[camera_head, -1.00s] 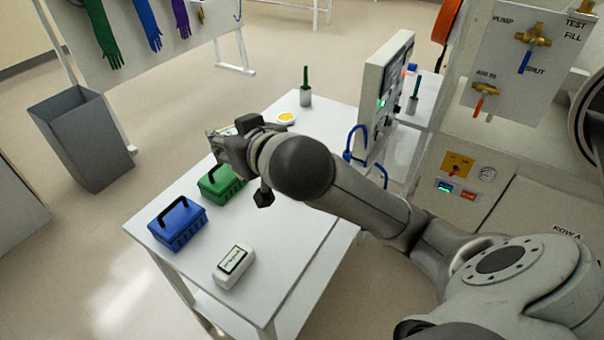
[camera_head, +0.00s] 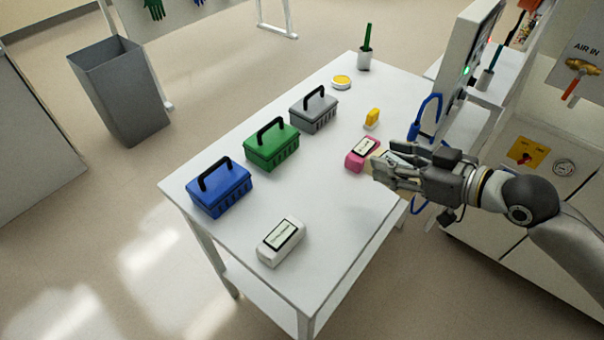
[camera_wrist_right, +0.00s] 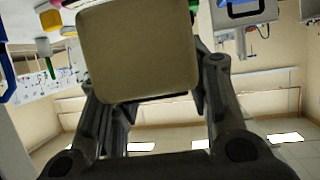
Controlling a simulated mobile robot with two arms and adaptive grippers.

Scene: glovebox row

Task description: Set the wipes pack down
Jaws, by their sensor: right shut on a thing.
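My right gripper (camera_head: 388,172) is at the right edge of the white table, beside a pink labelled pack (camera_head: 358,160). It is shut on a tan, box-shaped pack (camera_wrist_right: 138,55), which fills the space between the fingers in the right wrist view. In the head view the fingers hide most of this pack, and I cannot tell whether it touches the table or the pink pack. A white labelled pack (camera_head: 281,247) lies on the near part of the table. My left gripper is not in view.
On the table (camera_head: 322,205) stand blue (camera_head: 220,193), green (camera_head: 272,149) and grey (camera_head: 314,112) boxes, a yellow item (camera_head: 372,117), a round yellow-topped dish (camera_head: 341,82) and a cup (camera_head: 364,61). A panel with a blue hose (camera_head: 428,108) borders the right. The table's middle is clear.

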